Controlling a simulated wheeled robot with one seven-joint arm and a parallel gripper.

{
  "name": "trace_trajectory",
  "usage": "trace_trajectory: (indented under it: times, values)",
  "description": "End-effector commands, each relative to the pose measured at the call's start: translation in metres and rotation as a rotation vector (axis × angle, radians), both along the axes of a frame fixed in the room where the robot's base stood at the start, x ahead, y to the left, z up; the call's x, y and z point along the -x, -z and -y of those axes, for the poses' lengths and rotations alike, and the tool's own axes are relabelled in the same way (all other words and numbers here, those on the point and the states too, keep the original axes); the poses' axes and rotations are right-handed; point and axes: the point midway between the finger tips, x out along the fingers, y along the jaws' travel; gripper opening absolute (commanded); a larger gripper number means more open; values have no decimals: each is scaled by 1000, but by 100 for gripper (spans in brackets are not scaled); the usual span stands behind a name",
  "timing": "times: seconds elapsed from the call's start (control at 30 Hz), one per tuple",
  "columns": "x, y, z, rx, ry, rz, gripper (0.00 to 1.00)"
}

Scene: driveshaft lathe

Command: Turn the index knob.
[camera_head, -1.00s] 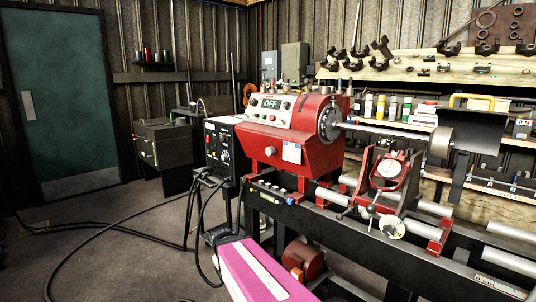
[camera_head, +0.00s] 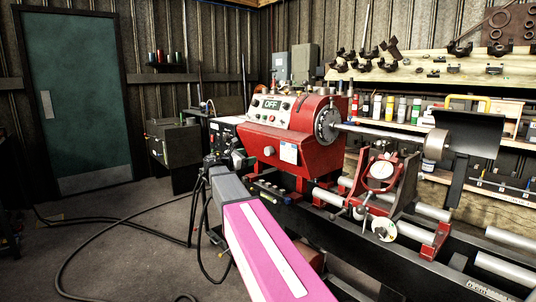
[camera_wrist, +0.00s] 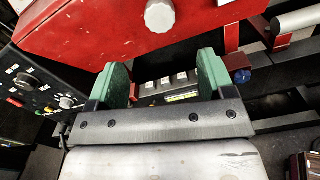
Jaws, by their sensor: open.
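A round silver knob (camera_head: 268,150), which looks like the index knob though no label is legible, sits on the front of the red headstock (camera_head: 305,150). In the wrist view the knob (camera_wrist: 160,15) is at the top, ahead of my gripper (camera_wrist: 160,76) and roughly centred between its fingers. The two green fingers are wide apart with nothing between them, and they do not touch the knob. In the head view my pink and grey arm reaches toward the front left of the headstock; the gripper there is dark and hard to make out.
A black control box (camera_wrist: 40,90) with small knobs stands close left of my gripper. A blue knob (camera_wrist: 242,76) is just right of the right finger. Cables (camera_head: 100,222) cross the floor.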

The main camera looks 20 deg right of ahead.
Motion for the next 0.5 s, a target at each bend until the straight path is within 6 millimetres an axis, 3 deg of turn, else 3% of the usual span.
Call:
trace_trajectory:
  times: [0.17, 0.5]
  values:
    - [-6, -1, 15, 7, 2, -4, 75]
    - [-27, -1, 71, 5, 2, -3, 75]
